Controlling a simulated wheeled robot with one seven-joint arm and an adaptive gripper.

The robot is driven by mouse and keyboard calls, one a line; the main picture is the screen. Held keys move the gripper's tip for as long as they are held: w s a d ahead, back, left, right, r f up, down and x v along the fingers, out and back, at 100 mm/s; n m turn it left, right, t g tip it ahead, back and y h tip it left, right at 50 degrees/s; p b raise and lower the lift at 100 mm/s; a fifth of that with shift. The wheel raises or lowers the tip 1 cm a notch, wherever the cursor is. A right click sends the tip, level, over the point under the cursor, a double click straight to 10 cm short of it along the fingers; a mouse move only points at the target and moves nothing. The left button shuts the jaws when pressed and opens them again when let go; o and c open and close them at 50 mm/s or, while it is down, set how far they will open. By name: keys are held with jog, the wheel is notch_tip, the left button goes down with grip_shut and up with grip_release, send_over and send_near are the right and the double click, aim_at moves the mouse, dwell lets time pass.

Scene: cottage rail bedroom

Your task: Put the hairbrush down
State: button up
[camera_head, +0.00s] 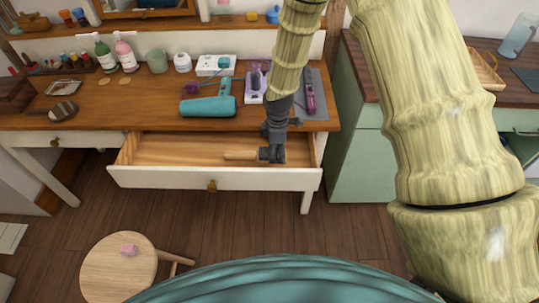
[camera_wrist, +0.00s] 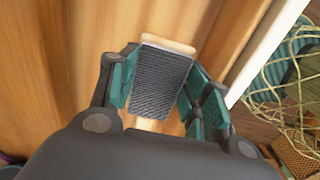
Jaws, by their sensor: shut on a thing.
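My gripper (camera_head: 272,152) reaches down into the open drawer of the wooden dressing table and is shut on the hairbrush. The brush's pale wooden handle (camera_head: 239,156) sticks out to the left of the gripper, low inside the drawer (camera_head: 165,150). In the wrist view, the brush's dark grey ribbed face (camera_wrist: 162,80) and pale wooden end lie between my teal finger pads (camera_wrist: 160,85). The drawer's wooden floor is close below the brush; I cannot tell whether they touch. The part of the brush within the jaws is hidden in the head view.
On the tabletop (camera_head: 150,118) stand a teal hair dryer (camera_head: 208,106), a purple-and-white device (camera_head: 252,86), a purple tool (camera_head: 309,92) on a grey mat, and bottles (camera_head: 125,56). The drawer's left part is bare. A round stool (camera_head: 117,270) stands in front. A green cabinet (camera_head: 355,165) is at right.

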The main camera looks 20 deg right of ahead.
jog(key=shift+w+f, duration=0.3)
jog(key=shift+f, duration=0.6)
jog(key=shift+s+f, duration=0.15)
jog(key=shift+s, duration=0.1)
jog(key=shift+f+p, duration=0.35)
jog(key=shift+f, duration=1.45)
jog(key=shift+f, duration=0.15)
jog(key=o, duration=1.1)
jog(key=shift+r+b, duration=0.85)
jog(key=shift+r, duration=5.3)
